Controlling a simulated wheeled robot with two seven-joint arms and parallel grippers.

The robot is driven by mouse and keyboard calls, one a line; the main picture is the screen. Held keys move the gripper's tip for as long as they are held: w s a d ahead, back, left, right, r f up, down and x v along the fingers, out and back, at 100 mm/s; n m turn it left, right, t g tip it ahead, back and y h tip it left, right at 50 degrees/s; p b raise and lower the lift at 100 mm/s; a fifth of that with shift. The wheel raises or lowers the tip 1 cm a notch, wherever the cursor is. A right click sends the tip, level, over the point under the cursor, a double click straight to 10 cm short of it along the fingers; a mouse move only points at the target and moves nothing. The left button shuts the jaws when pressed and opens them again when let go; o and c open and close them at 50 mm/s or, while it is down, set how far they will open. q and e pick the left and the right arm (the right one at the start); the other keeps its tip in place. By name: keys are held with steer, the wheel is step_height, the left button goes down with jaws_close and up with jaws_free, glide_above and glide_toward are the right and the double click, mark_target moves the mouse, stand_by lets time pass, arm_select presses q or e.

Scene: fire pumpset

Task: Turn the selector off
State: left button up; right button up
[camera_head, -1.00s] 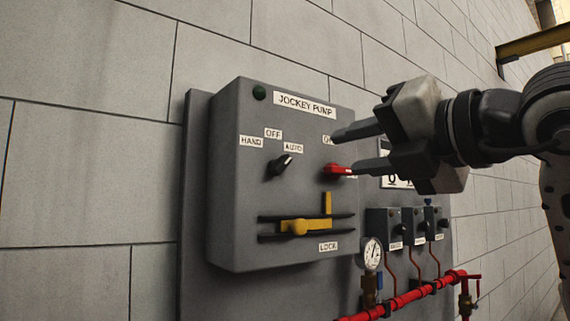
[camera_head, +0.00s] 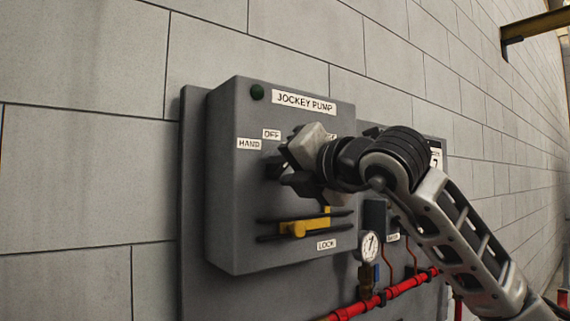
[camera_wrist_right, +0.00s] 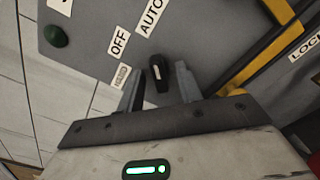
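The black selector knob (camera_wrist_right: 157,70) with a white mark shows in the right wrist view, below the OFF label (camera_wrist_right: 118,42) and AUTO label (camera_wrist_right: 150,17). Its exact setting is hard to read from this angle. My right gripper (camera_wrist_right: 160,84) is open, with one finger on each side of the knob and a visible gap at both sides. The OFF label (camera_head: 272,134) still shows there. My left gripper is not in view.
A yellow lever (camera_head: 300,228) in a slot sits below the gripper on the box front. A green lamp (camera_head: 257,92) is at the upper left. A pressure gauge (camera_head: 369,245) and red pipe (camera_head: 385,296) stand at the lower right. The wall at left is clear.

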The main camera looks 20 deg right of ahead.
steer(key=shift+c, duration=0.2)
jaws_close()
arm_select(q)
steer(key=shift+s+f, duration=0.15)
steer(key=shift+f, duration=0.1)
